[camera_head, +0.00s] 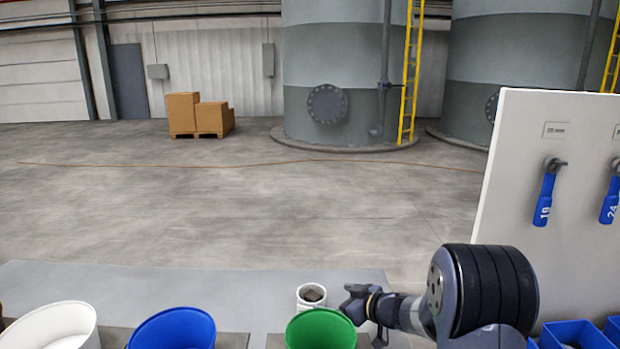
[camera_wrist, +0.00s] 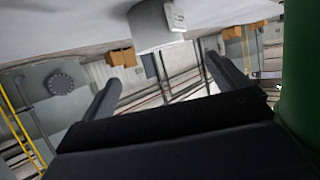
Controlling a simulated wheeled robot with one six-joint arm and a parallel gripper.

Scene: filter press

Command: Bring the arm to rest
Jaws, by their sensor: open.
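My arm reaches in from the lower right of the head view. My gripper (camera_head: 362,308) is low over the grey worktop (camera_head: 240,285), beside the green bucket (camera_head: 322,330) and right of a small white cup (camera_head: 311,297) with something dark inside. In the wrist view the two fingers of my gripper (camera_wrist: 160,74) stand well apart with nothing between them. The wrist picture is tilted. The white cup (camera_wrist: 155,28) shows beyond the fingertips, apart from them. The green bucket (camera_wrist: 301,90) fills the right edge, very close to the gripper.
A white bucket (camera_head: 50,325) and a blue bucket (camera_head: 175,330) stand to the left. A white panel (camera_head: 520,190) with blue-handled valves (camera_head: 546,195) rises at right, above blue bins (camera_head: 575,335). Open floor, cartons (camera_head: 198,115) and large tanks (camera_head: 340,60) lie behind.

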